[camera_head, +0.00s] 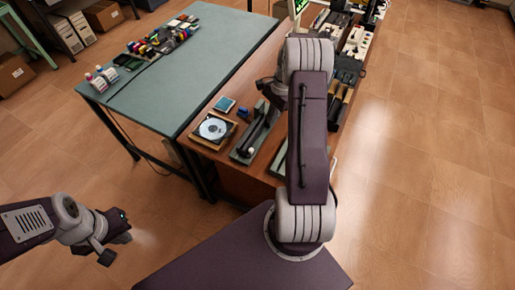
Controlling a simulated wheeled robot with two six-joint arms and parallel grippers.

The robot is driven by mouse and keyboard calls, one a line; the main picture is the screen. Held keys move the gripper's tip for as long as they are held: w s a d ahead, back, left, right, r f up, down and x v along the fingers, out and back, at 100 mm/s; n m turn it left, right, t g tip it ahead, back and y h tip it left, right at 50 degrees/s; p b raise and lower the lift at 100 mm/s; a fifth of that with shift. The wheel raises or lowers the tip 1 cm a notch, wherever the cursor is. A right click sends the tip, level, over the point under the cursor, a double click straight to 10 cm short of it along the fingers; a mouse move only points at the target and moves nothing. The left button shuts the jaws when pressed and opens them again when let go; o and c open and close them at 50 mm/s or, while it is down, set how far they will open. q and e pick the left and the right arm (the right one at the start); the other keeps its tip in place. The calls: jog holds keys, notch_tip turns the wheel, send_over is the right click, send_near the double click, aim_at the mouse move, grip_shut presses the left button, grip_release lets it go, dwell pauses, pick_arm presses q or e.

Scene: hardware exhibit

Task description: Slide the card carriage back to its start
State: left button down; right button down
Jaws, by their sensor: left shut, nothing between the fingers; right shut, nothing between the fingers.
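A long grey-green fixture (250,139) with a dark channel and a pale round knob (250,152) at its near end lies on the brown wooden table, left of my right arm. I cannot tell for sure which part is the card carriage. My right gripper (268,88) is shut at the far end of this fixture, mostly hidden by its own wrist and arm. Whether it touches the fixture is not clear. My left gripper (117,237) is shut and empty, low over the floor at the left, well away from the tables.
An open disc drive (213,129), a small blue-screened box (224,104) and a blue block (243,114) sit left of the fixture. Various hardware (355,42) crowds the table's far right. A green-topped table (185,70) adjoins on the left. The floor at right is clear.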

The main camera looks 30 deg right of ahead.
jog(key=p, duration=0.2)
send_near(255, 151)
jog(key=d+f, duration=0.3)
jog(key=shift+f, duration=0.25)
jog(key=a, duration=0.2)
jog(key=a+p, duration=0.1)
jog(key=a, duration=0.1)
jog(key=shift+f, duration=0.4)
jog(key=shift+a+f, duration=0.1)
